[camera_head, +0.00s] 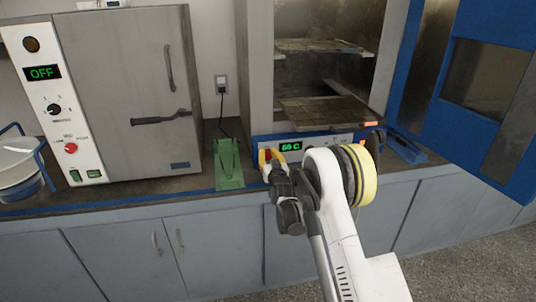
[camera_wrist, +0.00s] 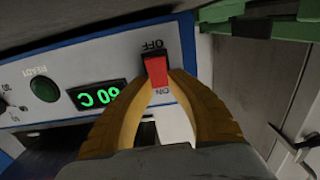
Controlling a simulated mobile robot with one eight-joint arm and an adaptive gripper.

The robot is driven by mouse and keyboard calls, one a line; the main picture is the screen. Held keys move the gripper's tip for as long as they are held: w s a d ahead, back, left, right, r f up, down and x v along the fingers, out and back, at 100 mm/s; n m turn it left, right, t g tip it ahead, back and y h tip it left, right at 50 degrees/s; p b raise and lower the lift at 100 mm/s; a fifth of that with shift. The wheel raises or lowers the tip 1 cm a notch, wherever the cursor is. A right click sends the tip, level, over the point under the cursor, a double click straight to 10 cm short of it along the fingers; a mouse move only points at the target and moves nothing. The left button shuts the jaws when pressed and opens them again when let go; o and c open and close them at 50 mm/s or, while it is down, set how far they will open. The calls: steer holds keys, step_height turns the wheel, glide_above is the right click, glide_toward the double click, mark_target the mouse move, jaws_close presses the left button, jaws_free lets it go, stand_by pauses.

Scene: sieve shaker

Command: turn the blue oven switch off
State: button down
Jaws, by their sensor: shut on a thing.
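The blue oven's control panel (camera_head: 317,141) is at the middle of the head view. The red rocker switch (camera_wrist: 156,70) sits between printed OFF and ON labels in the wrist view, with OFF by the end away from my gripper. My yellow-fingered gripper (camera_head: 268,155) is at the panel's left end; in the wrist view its fingertips (camera_wrist: 158,84) are closed around the switch. The green display (camera_wrist: 97,95) is lit and reads 60 C. The fingers hide part of the switch's surroundings, and I cannot tell which way the rocker is tipped.
The blue oven door (camera_head: 424,70) stands open at right, showing racks (camera_head: 320,112) inside. A green stand (camera_head: 229,165) is close to the left of my gripper. A grey oven (camera_head: 125,85) with an OFF display stands farther left on the counter.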

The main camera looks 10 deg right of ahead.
steer(key=shift+f+t, duration=0.2)
steer(key=shift+t, duration=0.6)
steer(key=shift+s+t, duration=0.15)
steer(key=shift+t, duration=0.75)
steer(key=c, duration=1.2)
jaws_free()
steer(key=v, duration=0.7)
steer(key=shift+s+f, duration=0.1)
steer(key=shift+s, duration=0.15)
